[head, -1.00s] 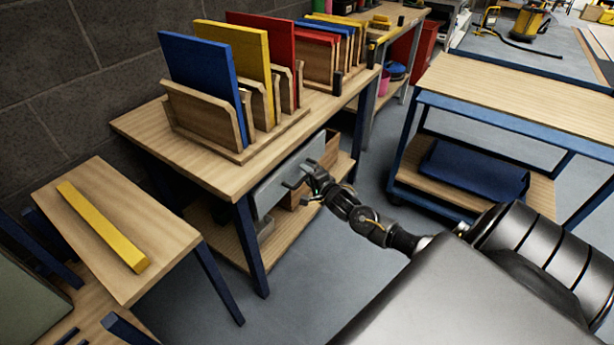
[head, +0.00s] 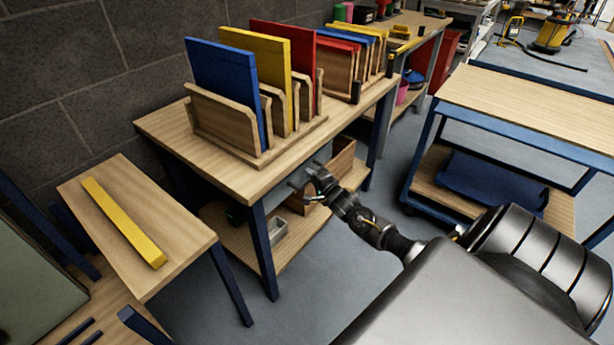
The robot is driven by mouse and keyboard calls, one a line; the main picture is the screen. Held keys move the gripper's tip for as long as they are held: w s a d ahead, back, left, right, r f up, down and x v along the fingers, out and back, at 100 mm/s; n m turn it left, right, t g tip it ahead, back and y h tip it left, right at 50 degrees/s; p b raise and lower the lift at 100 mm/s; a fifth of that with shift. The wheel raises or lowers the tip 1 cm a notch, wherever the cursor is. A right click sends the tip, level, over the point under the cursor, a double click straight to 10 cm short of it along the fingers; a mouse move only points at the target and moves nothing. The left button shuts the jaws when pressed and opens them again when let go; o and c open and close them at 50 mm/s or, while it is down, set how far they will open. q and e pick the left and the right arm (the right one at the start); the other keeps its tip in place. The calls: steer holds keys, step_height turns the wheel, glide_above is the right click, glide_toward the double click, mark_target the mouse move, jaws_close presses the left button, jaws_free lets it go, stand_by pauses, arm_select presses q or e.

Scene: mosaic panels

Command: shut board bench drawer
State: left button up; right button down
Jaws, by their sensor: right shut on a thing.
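The board bench (head: 163,123) is a wooden-topped table with dark blue legs, carrying a rack of coloured boards. Its drawer front does not show now; the space below the bench's front edge, where the grey front was, looks open down to the lower shelf. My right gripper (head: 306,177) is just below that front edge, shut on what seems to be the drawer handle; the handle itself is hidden. My left gripper is out of view.
A small table with a yellow bar (head: 124,222) stands at the left. A wooden box (head: 342,160) and a grey bin (head: 279,231) sit on the bench's lower shelf. A blue-framed cart (head: 520,105) stands right, with bare floor between.

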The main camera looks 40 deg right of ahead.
steer(key=c, duration=1.5)
jaws_free()
steer(key=shift+w+a, duration=0.1)
steer(key=shift+w, duration=0.05)
steer(key=shift+o, duration=0.2)
steer(key=shift+s, duration=0.35)
arm_select(q)
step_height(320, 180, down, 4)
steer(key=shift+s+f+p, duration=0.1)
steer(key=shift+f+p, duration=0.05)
steer(key=shift+p, duration=0.85)
arm_select(e)
steer(key=v, duration=1)
steer(key=shift+r, duration=0.1)
